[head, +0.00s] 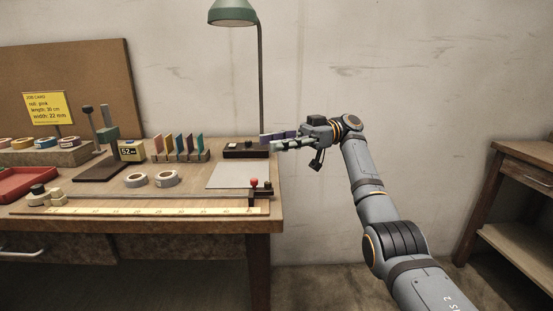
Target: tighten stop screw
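A stop block (258,193) stands at the right end of the long yellow measuring rule (150,211) along the bench's front edge. A small red knob (254,182), which looks like the stop screw, sits on top of it, with a dark knob beside it. My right gripper (268,141) is above and behind the stop, at the bench's back right, with its fingers pointing left. Its two fingers look apart, and nothing shows between them. It does not touch the knob. My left gripper is not in view.
A pale sheet (237,176) lies behind the stop. A dark box (245,150) and a lamp (233,14) stand at the back. Two tape rolls (166,179), colored cards (190,150) and a red tray (12,182) are further left.

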